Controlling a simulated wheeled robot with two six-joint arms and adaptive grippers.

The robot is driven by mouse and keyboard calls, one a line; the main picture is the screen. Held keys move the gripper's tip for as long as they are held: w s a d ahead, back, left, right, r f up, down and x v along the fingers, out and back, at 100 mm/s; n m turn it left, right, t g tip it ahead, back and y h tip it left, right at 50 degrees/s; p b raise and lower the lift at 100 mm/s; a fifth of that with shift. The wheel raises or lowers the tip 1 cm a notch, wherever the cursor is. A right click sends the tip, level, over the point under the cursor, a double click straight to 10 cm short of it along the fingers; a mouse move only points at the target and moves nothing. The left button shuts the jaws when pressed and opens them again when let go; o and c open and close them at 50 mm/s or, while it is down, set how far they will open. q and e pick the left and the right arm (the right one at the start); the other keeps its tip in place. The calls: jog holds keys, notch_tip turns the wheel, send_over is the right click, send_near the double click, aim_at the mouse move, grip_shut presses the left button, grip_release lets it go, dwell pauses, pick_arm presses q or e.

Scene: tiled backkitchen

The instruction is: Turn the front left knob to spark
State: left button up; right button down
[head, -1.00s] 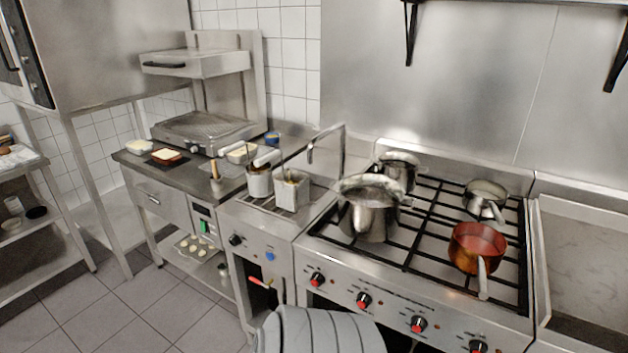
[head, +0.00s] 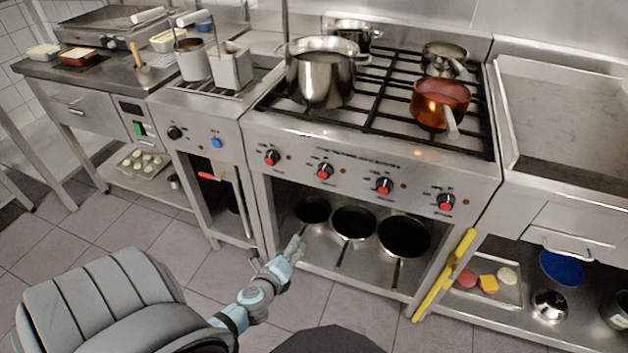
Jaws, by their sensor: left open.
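The stove (head: 350,145) has a row of several red-and-black knobs on its front panel. The leftmost knob (head: 271,157) is uncovered, and the second knob (head: 325,171) is to its right. I cannot read the marks around them. My left gripper (head: 296,247) is open and empty, below the leftmost knob and well apart from it, in front of the stove's open lower shelf. My right gripper is not in view.
A large steel pot (head: 322,85) and a copper saucepan (head: 440,103) stand on the grates. Black pans (head: 403,237) lie on the shelf below. A yellow bar (head: 445,275) stands at the stove's right edge. The space before the knobs is clear.

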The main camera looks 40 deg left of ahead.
pick_arm(q)
jog(key=w+r+m+t+b, duration=0.2)
jog(key=w+r+m+t, duration=0.1)
jog(key=w+r+m, duration=0.15)
jog(key=m+t+b, duration=0.1)
jog(key=m+t, duration=0.1)
jog(key=m, duration=0.2)
send_near(322, 176)
jog(key=shift+y, duration=0.3)
jog(key=b+x, duration=0.1)
jog(key=x, duration=0.9)
jog(key=shift+d+f, duration=0.15)
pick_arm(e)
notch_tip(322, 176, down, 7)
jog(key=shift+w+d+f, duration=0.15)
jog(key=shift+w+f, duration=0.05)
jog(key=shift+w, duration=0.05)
